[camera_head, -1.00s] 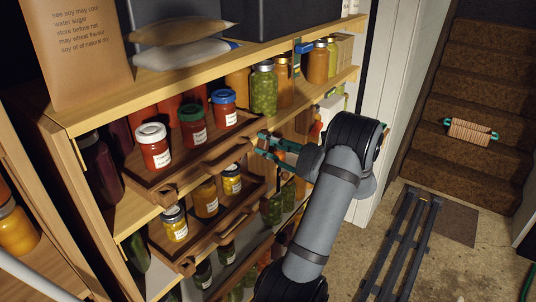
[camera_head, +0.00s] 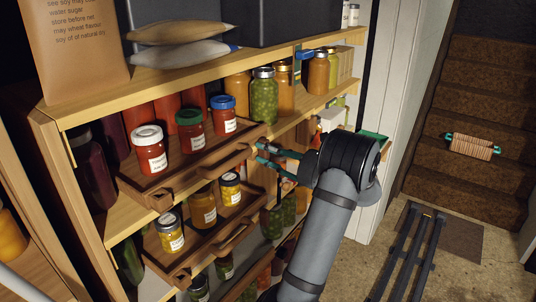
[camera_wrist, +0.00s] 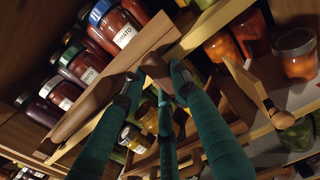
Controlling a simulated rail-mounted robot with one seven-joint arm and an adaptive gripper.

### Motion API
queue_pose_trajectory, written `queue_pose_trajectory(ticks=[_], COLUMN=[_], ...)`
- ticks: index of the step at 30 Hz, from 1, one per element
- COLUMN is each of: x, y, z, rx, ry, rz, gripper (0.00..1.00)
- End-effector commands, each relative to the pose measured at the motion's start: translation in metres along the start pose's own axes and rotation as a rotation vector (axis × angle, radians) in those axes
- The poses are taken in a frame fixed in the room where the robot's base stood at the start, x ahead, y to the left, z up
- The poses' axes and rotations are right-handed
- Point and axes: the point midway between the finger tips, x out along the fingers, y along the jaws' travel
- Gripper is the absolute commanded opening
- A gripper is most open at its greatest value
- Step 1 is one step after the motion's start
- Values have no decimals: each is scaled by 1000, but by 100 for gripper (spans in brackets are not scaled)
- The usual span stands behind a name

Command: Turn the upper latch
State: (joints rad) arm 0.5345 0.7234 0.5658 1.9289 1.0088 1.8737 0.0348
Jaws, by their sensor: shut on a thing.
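The upper tray (camera_head: 160,185) is a wooden pull-out tray holding tomato jars with white, green and blue lids. A small brown wooden piece, seemingly the upper latch (camera_wrist: 156,69), sits at the right end of its front. My gripper (camera_head: 262,154) has green fingers and is at that end of the tray. In the wrist view, my gripper (camera_wrist: 155,78) has its fingertips on both sides of the brown piece and is shut on it. The fingers partly hide the latch, and its exact angle is hard to tell.
A lower tray (camera_head: 188,257) with yellow-filled jars sits below. A green jar (camera_head: 263,96) and orange jars stand on the shelf behind my gripper. In the wrist view, a wooden panel with a knob (camera_wrist: 269,106) is at right.

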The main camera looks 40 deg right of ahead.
Motion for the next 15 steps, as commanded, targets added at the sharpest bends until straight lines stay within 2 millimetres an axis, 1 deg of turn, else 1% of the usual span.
queue_pose_trajectory(ticks=[4,5,15], x=[0,0,0], y=[0,0,0], z=[0,0,0], rx=[-4,-4,-2], ry=[2,2,1], rz=[0,0,0], gripper=[2,29,48])
